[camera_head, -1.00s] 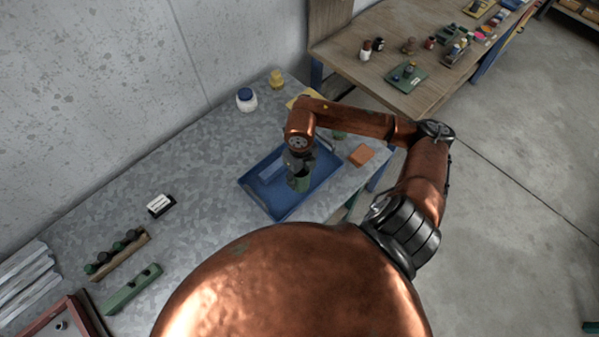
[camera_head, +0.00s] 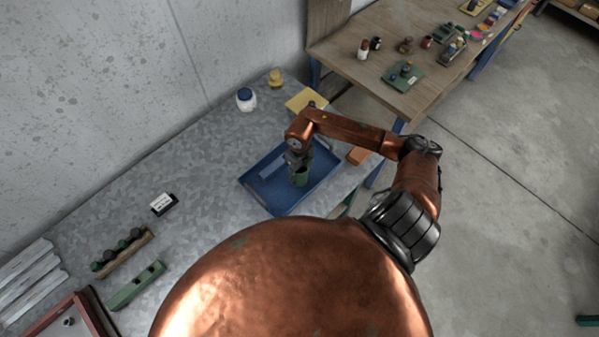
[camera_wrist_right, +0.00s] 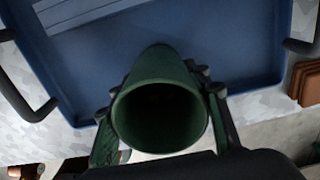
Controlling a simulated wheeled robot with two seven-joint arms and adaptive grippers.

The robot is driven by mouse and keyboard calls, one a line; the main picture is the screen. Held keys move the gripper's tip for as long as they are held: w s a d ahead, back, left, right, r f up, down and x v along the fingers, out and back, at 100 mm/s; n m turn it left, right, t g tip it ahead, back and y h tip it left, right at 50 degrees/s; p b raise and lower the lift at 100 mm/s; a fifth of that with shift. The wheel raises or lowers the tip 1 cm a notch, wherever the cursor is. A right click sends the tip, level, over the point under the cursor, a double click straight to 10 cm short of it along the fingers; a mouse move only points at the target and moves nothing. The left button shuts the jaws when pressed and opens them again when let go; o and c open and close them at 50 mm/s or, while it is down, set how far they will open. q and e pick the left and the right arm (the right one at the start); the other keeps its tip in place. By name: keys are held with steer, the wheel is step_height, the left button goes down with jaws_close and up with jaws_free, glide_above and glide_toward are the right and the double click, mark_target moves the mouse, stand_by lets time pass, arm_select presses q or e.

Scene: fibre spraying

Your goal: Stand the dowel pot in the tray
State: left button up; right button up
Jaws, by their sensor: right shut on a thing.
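The dowel pot (camera_head: 301,178) is a green, hollow cup. In the right wrist view the pot (camera_wrist_right: 160,118) shows its open mouth toward the camera, and its inside is dark and looks empty. My right gripper (camera_head: 297,162) is shut on it, with a finger on each side in the right wrist view (camera_wrist_right: 160,95). The blue tray (camera_head: 270,197) lies on the grey bench, and the pot is over its floor. I cannot tell whether the pot's base touches the tray (camera_wrist_right: 240,60). My left gripper is not in view.
An orange-brown block (camera_head: 358,156) lies right of the tray. A white jar with a blue lid (camera_head: 245,99) and a yellow object (camera_head: 275,78) stand behind. A rack of dark-topped items (camera_head: 122,252) and a green block (camera_head: 136,286) lie at the left.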

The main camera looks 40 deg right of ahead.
steer(key=shift+f, duration=0.2)
steer(key=o, duration=1.2)
steer(key=shift+r, duration=0.1)
steer(key=shift+r, duration=0.15)
steer(key=shift+r+b, duration=1.45)
steer(key=shift+r, duration=4.55)
